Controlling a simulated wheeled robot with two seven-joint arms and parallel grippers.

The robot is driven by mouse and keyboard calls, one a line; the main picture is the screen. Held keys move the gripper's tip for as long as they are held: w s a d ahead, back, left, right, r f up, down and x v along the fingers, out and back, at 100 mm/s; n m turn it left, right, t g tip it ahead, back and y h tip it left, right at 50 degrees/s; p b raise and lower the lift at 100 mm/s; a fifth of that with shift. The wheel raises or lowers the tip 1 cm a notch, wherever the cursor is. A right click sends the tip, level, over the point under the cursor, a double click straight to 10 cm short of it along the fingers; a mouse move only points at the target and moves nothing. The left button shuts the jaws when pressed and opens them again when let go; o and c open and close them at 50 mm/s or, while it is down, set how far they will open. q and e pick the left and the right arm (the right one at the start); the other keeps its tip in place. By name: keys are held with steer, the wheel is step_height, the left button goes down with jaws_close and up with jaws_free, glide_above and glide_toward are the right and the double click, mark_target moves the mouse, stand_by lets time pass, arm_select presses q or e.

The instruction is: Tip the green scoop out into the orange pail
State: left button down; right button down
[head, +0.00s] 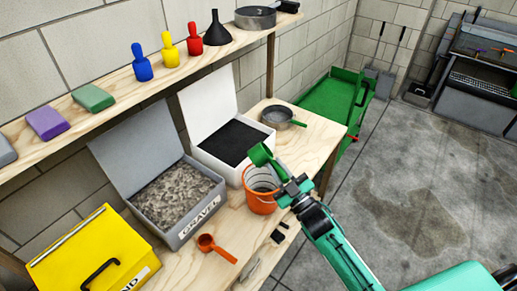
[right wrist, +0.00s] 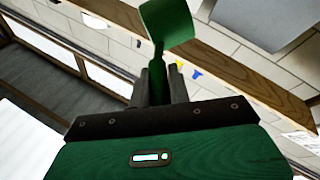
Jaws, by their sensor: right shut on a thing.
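The green scoop (head: 261,154) is held above the orange pail (head: 259,204), its cup over the pail's far side. My right gripper (head: 288,187) is shut on the scoop's handle at the pail's right. In the right wrist view the scoop's cup (right wrist: 168,24) stands out beyond the fingers (right wrist: 159,90), with the handle between them. The cup looks tilted; I cannot tell whether anything is in it. The pail stands upright on the wooden bench, and its inside is partly hidden by the scoop and gripper. My left gripper is not in view.
A grey gravel box (head: 178,200) and a white box with dark contents (head: 232,146) stand open behind the pail. An orange scoop (head: 215,247) lies in front, and a metal pan (head: 277,116) sits farther back. A shelf (head: 130,87) runs above the bench.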

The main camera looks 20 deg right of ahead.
steer(key=n+g+p, duration=0.1)
steer(key=n, duration=0.1)
steer(key=r+n+g+y+p, duration=0.1)
steer(key=n+p, duration=0.1)
steer(key=shift+r+n, duration=0.2)
steer(key=shift+n, duration=0.1)
steer(key=n+p, duration=0.2)
steer(key=n+g+p, duration=0.1)
steer(key=p, duration=0.1)
steer(key=shift+r+n+g, duration=0.3)
steer(key=shift+r+n, duration=0.05)
steer(key=shift+n, duration=0.05)
steer(key=n+p, duration=0.1)
steer(key=p, duration=0.1)
steer(key=n+g+p, duration=0.1)
steer(key=shift+r+p, duration=0.25)
steer(key=shift+p, duration=0.1)
steer(key=shift+f+n+p, duration=0.1)
steer(key=shift+n+p, duration=0.3)
steer(key=shift+n, duration=0.1)
steer(key=shift+f, duration=0.1)
